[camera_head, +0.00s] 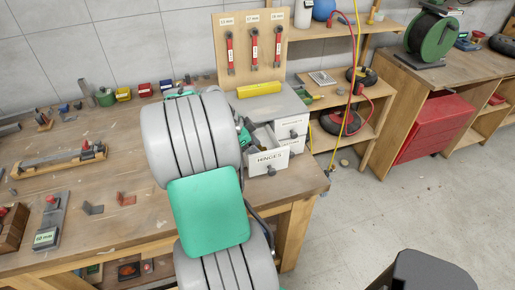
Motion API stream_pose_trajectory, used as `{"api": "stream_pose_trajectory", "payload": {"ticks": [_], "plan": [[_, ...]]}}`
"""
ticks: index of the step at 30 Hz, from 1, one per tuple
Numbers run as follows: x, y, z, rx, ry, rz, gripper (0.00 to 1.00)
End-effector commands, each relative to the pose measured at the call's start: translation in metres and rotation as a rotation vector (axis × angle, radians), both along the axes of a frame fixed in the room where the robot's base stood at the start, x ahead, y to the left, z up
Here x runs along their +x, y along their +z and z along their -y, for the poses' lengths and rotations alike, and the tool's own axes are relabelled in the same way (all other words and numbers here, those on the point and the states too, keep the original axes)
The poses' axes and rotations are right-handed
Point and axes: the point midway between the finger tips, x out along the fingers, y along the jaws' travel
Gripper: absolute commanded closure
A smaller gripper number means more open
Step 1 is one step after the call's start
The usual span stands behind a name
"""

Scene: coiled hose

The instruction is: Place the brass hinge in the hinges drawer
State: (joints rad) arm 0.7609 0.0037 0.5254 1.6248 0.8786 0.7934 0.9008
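The drawer labelled HINGES (268,161) is pulled open at the bottom of a small grey-topped cabinet (275,106) on the workbench. A small orange-brown angled piece (126,200) lies on the bench at the left; it looks like a hinge, but I cannot tell if it is the brass one. A grey angled piece (93,208) lies beside it. My thick grey and green arm covers the middle of the view. A small part of its end (243,136) shows by the drawer's left side. The fingers are hidden, and I cannot see whether they hold anything.
Small coloured bins (123,95) line the back of the bench. A tool board (252,50) with red-handled wrenches stands behind the cabinet. Clamps and blocks sit at the left. A red hose (358,50) hangs by the shelves to the right. The floor at right is mostly clear.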

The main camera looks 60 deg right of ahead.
Motion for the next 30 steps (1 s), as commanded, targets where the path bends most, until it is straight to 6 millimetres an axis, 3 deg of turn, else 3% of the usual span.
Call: {"api": "stream_pose_trajectory", "payload": {"ticks": [7, 18, 24, 26, 28, 29, 30], "plan": [[0.009, 0.020, -0.007, -0.004, 0.003, 0.002, 0.37], [0.043, 0.095, -0.040, -0.001, 0.001, 0.001, 0.37], [0.048, 0.105, -0.047, 0.002, 0.008, 0.001, 0.37], [0.055, 0.107, -0.052, 0.014, 0.070, 0.001, 0.37], [0.077, 0.109, -0.072, 0.052, 0.268, 0.001, 0.37], [0.090, 0.110, -0.086, 0.076, 0.398, -0.003, 0.37], [0.110, 0.110, -0.112, 0.112, 0.608, -0.009, 0.37]]}}
